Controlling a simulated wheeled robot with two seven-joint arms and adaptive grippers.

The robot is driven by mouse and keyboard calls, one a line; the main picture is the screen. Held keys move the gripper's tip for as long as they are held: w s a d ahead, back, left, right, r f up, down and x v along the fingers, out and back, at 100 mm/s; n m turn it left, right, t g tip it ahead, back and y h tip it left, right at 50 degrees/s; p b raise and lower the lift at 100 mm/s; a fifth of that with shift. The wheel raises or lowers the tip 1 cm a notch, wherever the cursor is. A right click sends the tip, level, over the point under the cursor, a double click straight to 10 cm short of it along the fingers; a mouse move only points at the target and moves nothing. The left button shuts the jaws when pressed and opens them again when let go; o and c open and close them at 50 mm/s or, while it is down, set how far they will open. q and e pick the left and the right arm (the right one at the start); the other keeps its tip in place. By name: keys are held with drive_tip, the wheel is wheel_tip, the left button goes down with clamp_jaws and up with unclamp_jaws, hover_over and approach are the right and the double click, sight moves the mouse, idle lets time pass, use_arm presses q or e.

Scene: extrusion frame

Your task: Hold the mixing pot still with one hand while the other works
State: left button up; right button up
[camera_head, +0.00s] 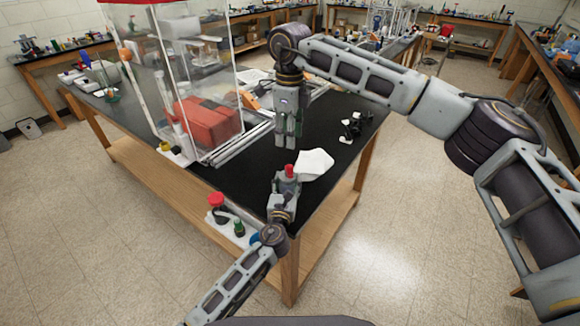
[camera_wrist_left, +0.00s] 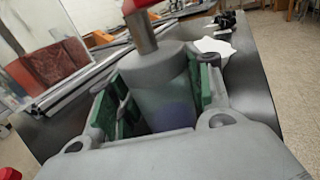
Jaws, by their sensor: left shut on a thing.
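The mixing pot appears to be the grey cylinder (camera_wrist_left: 165,85) in the left wrist view. It stands between the green-padded fingers of my left gripper (camera_wrist_left: 155,98), which is shut on it. A metal rod with a red top (camera_wrist_left: 141,28) rises at the pot's mouth. In the head view the red top (camera_head: 289,170) shows just above my left gripper (camera_head: 286,185), at the black table's near corner; the gripper hides most of the pot. My right gripper (camera_head: 289,143) points down above the table, beyond the pot and apart from it. Its finger gap is unclear.
A white sheet (camera_head: 315,164) lies right of the pot. A black object (camera_head: 353,125) lies farther back. Clear panels (camera_head: 205,75) and a red block (camera_head: 207,120) stand on the left.

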sight(290, 165)
drive_tip(key=shift+d+r+m, duration=0.1)
drive_tip(key=shift+d+m, duration=0.05)
drive_tip(key=shift+m, duration=4.15)
drive_tip(key=shift+f, duration=6.05)
clamp_jaws()
